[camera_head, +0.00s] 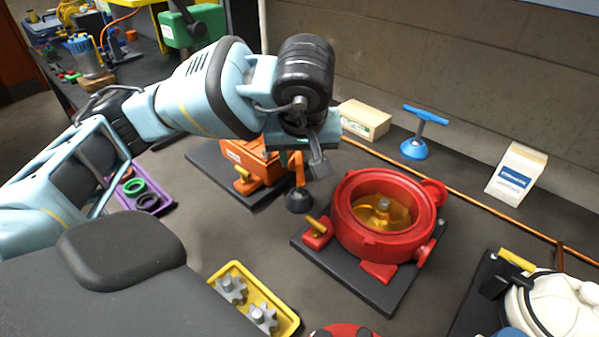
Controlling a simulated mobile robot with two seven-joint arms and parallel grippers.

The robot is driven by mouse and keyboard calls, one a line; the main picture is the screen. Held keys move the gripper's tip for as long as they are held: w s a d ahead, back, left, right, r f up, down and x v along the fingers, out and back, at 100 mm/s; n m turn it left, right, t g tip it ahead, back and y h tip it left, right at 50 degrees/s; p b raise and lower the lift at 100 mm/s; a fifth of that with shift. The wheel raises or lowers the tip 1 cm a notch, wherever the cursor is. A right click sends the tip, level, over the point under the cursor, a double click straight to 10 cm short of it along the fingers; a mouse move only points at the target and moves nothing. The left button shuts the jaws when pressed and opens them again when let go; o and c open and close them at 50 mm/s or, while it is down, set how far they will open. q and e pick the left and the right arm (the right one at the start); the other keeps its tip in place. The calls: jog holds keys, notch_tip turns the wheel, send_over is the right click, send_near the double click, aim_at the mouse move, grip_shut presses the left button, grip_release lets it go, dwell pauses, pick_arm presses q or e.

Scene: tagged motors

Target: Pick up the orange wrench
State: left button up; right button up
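What looks like the orange wrench is a narrow orange upright piece (299,167) in the camera_head view, right of the orange motor. It rises from a dark rounded foot (299,201), and its top is hidden behind my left gripper. My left gripper (308,160) points down over this spot, with one grey finger showing just right of the orange piece. The other finger is hard to make out, so I cannot tell whether the gripper is open or touching the wrench. My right gripper is not in view.
The orange motor (247,160) is left of the gripper. A red motor (350,222) stands to the right, with a yellow gear tray (287,311) in front. Behind are a blue T-handled tool (415,149), a tan box (366,119) and a white box (516,172). A purple tray (163,212) is left.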

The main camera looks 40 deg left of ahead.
aim_at(300, 162)
pick_arm(q)
jog(key=x, duration=0.4)
jog(key=shift+a+f, duration=0.15)
jog(key=shift+f, duration=0.05)
grip_shut()
